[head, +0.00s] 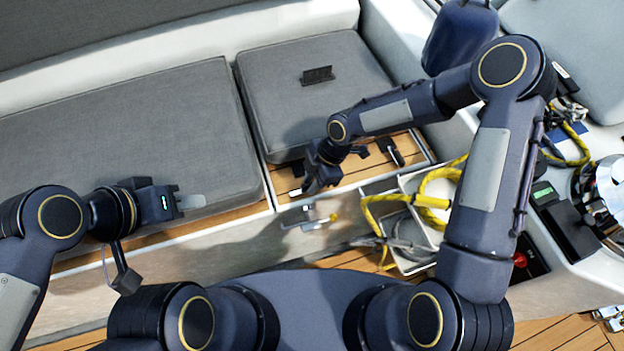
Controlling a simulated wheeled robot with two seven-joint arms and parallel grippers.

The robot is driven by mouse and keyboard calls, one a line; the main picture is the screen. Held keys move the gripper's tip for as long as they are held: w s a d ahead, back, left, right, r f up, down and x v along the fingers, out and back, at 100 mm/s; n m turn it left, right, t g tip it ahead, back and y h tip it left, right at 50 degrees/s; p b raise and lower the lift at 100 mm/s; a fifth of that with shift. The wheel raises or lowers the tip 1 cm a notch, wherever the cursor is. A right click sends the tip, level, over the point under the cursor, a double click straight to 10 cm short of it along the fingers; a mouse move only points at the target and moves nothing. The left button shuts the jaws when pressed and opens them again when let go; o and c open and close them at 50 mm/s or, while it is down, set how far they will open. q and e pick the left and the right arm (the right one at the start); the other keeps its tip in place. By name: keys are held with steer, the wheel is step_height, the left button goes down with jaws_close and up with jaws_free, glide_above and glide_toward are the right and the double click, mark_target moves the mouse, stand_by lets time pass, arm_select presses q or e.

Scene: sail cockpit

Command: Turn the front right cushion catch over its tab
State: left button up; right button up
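The grey right-hand cushion (310,85) lies on the bench, with a small black piece (317,75) on its top. A black catch with a pale part (390,151) sits on the wooden strip at the cushion's front right. Another dark fitting (297,168) shows at the front left of the strip, partly behind my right gripper. My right gripper (308,190) points down over the front edge of that strip, left of the front right catch and apart from it. Its fingers are too small and dark to judge. My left gripper (190,202) is over the left cushion's front edge, seen edge-on.
A long grey cushion (120,150) fills the left bench. A silver latch (320,222) is on the bench front. An open white bin (415,255) holds yellow rope (432,200). A dark blue fender (460,38) stands behind my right arm.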

jaws_close()
steer(key=shift+f+m+t+b, duration=0.15)
steer(key=shift+m+t+b, duration=0.35)
steer(key=shift+m+b, duration=0.7)
steer(key=m+t+b, duration=0.1)
steer(key=m+b, duration=0.2)
steer(key=m+t+b, duration=0.1)
steer(key=m+b, duration=0.2)
steer(key=m+t+b, duration=0.1)
steer(key=m+b, duration=0.2)
steer(key=b, duration=0.1)
steer(key=shift+s+a+m+t+h, duration=0.2)
steer(key=shift+s+m+t+h, duration=0.1)
steer(key=shift+s+m+h, duration=0.1)
steer(key=m+b, duration=0.1)
steer(key=m, duration=0.1)
steer(key=shift+m+t+h+b, duration=0.3)
steer(key=shift+h+b, duration=0.1)
steer(key=shift+m+h+b, duration=0.45)
steer(key=shift+m+h, duration=0.15)
steer(key=shift+m, duration=0.9)
